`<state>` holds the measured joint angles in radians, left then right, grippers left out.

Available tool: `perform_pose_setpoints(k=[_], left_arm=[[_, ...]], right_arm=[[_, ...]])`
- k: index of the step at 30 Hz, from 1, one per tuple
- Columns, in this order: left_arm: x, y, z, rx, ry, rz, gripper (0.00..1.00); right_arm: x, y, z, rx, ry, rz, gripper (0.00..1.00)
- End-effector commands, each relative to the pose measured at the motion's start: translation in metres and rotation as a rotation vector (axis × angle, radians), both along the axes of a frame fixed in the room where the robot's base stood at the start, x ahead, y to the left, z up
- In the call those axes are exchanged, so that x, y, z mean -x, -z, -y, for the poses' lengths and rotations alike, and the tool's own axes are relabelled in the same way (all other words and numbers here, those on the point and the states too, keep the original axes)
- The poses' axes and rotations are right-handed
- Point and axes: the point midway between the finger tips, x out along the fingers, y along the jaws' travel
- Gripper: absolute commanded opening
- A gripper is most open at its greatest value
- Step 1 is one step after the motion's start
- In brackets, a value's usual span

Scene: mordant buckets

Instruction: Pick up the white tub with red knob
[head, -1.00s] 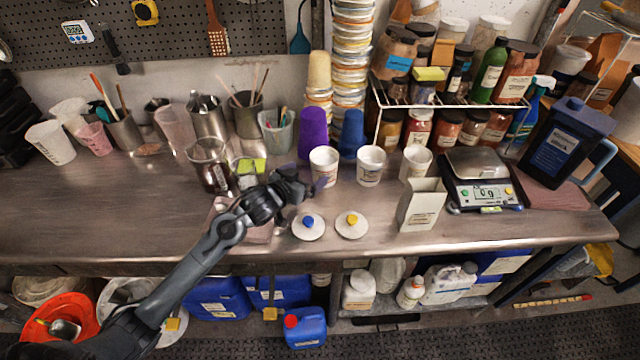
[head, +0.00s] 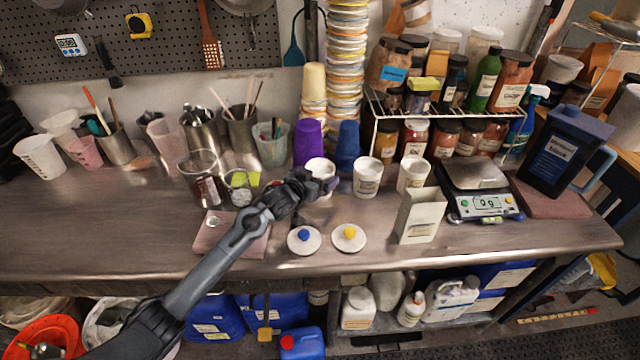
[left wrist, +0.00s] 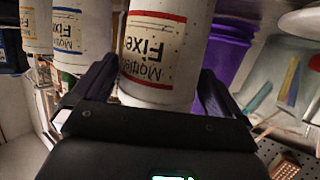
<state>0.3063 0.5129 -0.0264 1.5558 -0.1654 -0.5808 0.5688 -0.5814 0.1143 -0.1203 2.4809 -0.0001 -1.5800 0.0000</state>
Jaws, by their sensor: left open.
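A white tub (head: 320,168) stands on the steel counter, partly hidden behind my left gripper in the head view. In the left wrist view the tub (left wrist: 162,40) shows upside down, with a red stripe and dark lettering. My left gripper (head: 322,186) is open, its fingers on either side of the tub in the left wrist view (left wrist: 152,88). I cannot tell whether they touch it. No red knob shows clearly. A lid with a blue knob (head: 304,240) and a lid with a yellow knob (head: 348,238) lie in front. My right gripper is not in view.
Two more white tubs (head: 368,178) (head: 412,176) stand to the right. A purple cup stack (head: 308,143) and a blue cup stack (head: 347,145) are close behind. A glass beaker (head: 201,180) stands left and a cream box (head: 419,216) right. The front left counter is clear.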

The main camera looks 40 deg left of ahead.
Motion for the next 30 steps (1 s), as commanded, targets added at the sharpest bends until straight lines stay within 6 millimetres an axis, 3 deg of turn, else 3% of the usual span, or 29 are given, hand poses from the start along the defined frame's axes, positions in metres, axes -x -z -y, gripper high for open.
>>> perform_pose_setpoints(k=[6, 14, 23, 30], left_arm=[[-0.017, 0.005, -0.003, -0.001, -0.001, 0.000, 1.00], [-0.018, 0.005, -0.003, -0.001, -0.001, 0.000, 1.00], [-0.018, 0.005, -0.003, 0.000, -0.001, 0.000, 0.55], [-0.018, 0.003, -0.003, -0.001, -0.001, 0.003, 0.55]], right_arm=[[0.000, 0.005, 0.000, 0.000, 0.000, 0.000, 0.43], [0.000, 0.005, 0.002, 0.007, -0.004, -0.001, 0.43], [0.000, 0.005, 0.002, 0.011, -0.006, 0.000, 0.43], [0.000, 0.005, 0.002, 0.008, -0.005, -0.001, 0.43]])
